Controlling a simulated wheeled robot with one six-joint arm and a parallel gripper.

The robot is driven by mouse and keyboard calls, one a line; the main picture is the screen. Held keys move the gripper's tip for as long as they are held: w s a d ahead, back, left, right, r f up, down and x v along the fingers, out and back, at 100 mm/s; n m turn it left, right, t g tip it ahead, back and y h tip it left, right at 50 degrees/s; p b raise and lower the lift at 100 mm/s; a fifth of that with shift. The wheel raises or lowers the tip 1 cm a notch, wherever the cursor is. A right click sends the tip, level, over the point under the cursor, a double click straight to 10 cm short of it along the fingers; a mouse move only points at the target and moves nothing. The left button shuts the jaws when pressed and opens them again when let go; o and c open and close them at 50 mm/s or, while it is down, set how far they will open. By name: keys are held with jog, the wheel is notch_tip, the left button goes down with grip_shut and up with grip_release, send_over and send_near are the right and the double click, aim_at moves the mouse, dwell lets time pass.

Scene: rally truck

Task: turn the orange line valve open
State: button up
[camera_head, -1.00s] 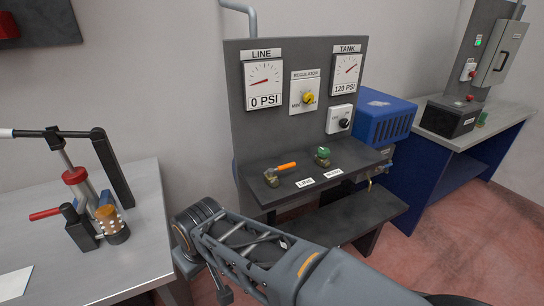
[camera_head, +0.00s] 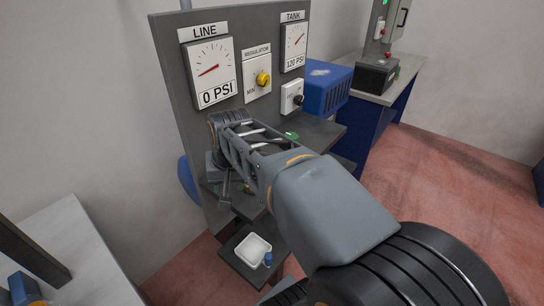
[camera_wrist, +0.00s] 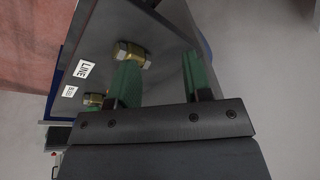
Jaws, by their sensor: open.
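The line valve (camera_wrist: 132,55) shows in the wrist view as a brass body on the dark shelf beside the LINE label (camera_wrist: 84,69). Its orange handle is not visible; a finger may cover it. My gripper (camera_wrist: 160,62) is open, its two green fingers apart over the shelf. One finger overlaps the brass body in the picture; I cannot tell if they touch. Nothing shows held between the fingers. In the head view my arm hides the line valve. The LINE gauge (camera_head: 209,70) reads 0 PSI.
The second valve's green handle (camera_head: 291,136) shows right of my wrist. The yellow regulator knob (camera_head: 263,79) and TANK gauge (camera_head: 294,46), at 120 PSI, are on the panel. A white tray (camera_head: 252,250) sits below the shelf. A blue box (camera_head: 325,88) stands to the right.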

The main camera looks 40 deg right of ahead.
jog(key=w+d+r+m, duration=0.25)
jog(key=d+m, duration=0.25)
jog(key=d, duration=0.4)
jog(key=w+d+r+m, duration=0.2)
jog(key=d+r+m, duration=0.3)
jog(key=d, duration=0.4)
jog(key=shift+m+g+y, duration=0.3)
jog(key=shift+g, duration=0.1)
jog(key=f, duration=0.4)
jog(key=w+f+b, duration=0.1)
jog(key=f, duration=0.4)
jog(key=w+a+f, duration=0.1)
jog(key=f, duration=0.3)
jog(key=shift+w+f+b, duration=0.15)
jog(key=shift+f+b, duration=0.15)
jog(key=shift+b, duration=0.05)
grip_shut()
